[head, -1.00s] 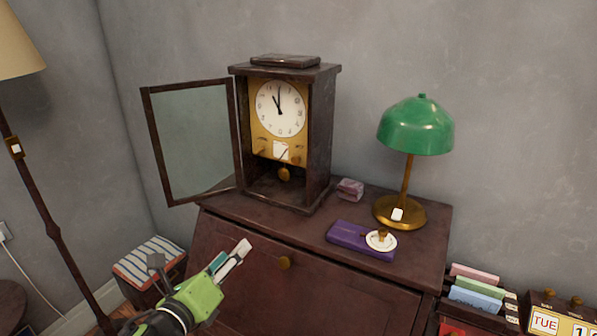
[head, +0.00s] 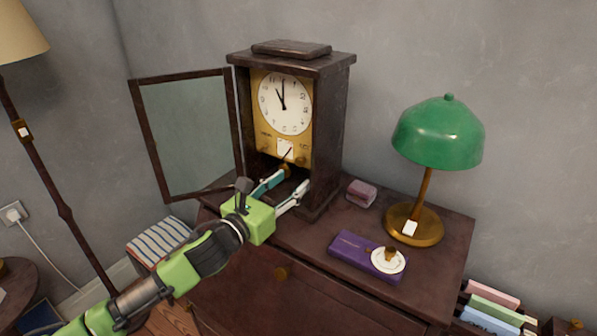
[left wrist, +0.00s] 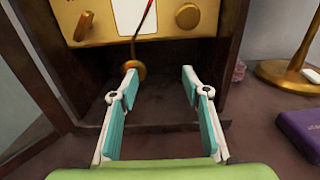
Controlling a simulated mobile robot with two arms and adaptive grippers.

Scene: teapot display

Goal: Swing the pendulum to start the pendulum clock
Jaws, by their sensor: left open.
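The pendulum clock (head: 348,110) is a dark wooden case with a white dial (head: 285,104) on a brass plate, standing on the dresser. Its glass door (head: 190,135) is swung open to the left. The brass pendulum bob (left wrist: 134,69) hangs below the plate, behind the tip of the left finger in the left wrist view; in the head view it is mostly hidden by a finger. My left gripper (head: 289,182) is open, its fingertips at the lower opening of the case. The bob shows near the left finger; I cannot tell whether they touch. My right gripper is not in view.
A floor lamp (head: 45,170) stands at the left.

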